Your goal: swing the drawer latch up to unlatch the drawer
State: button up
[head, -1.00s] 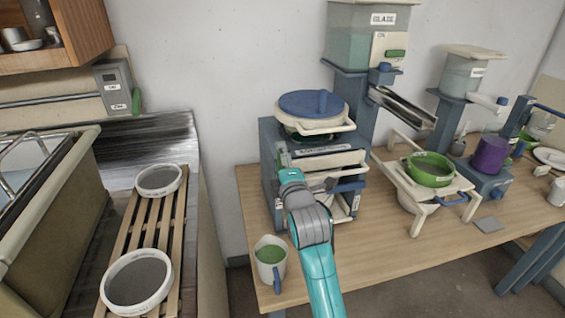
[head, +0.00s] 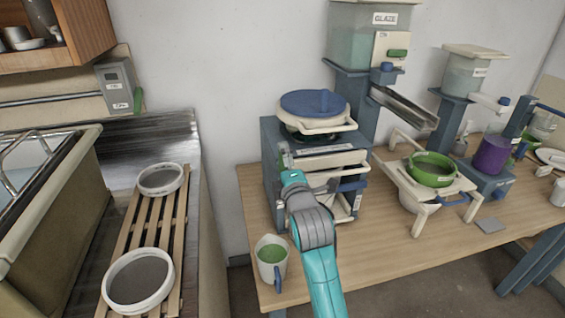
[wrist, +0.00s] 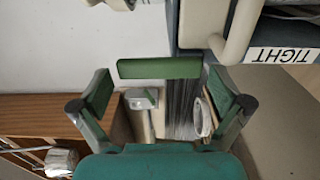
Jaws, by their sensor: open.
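The blue-grey drawer cabinet (head: 268,150) stands at the table's left end, with cream drawer fronts (head: 335,161) on its right-hand face. My gripper is at its front left corner, its fingers mostly hidden in the head view by my teal wrist. In the wrist view my gripper (wrist: 162,100) is open and empty, one finger on each side. A green bar (wrist: 160,68), seemingly the drawer latch, lies crosswise beyond and between the fingertips. I cannot tell whether they touch it. The cabinet's edge and cream handle (wrist: 241,32) show at upper right, beside a "TIGHT" label (wrist: 284,55).
A blue-lidded pot (head: 313,103) sits on the cabinet. A mug of green glaze (head: 271,255) stands close by at the table's front left corner. A green bowl (head: 432,168) on a cream stand is to the right. Bare table (head: 375,245) lies in front.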

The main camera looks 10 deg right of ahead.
jog(key=s, duration=1.1)
jog(key=shift+s+f, duration=0.15)
jog(key=s+d+f+m+g, duration=0.2)
jog(key=s+f+m, duration=0.6)
jog(key=s+f, duration=1.25)
jog(key=s+d+m+g, duration=0.1)
jog(key=s+m, duration=0.9)
jog(key=s, duration=1.6)
jog(key=shift+d+f, duration=0.2)
jog(key=shift+f, duration=0.05)
jog(key=shift+s, duration=0.1)
